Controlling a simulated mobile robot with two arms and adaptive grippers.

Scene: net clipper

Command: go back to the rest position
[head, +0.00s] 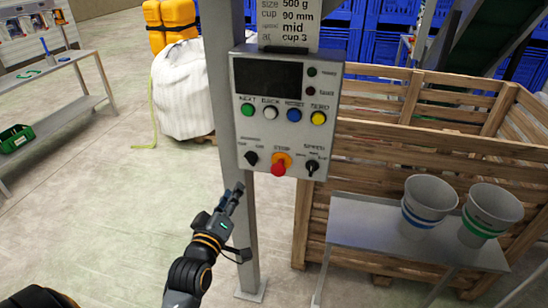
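My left gripper (235,191) reaches up from the bottom of the head view, in front of the grey post (243,225) and below the control box (284,112). Its fingers look close together and I see nothing between them, but their gap is too small to judge. It appears apart from the box. The box has a dark screen, green, white, blue and yellow buttons, two black knobs and a red stop button (279,166). My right gripper is not in the view.
A metal shelf (380,235) at right carries two grey buckets, one blue-banded (428,205) and one green-banded (489,213). A wooden crate (385,165) stands behind. A white sack (182,92) is behind the post. A workbench (45,72) stands at left. The floor at left is open.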

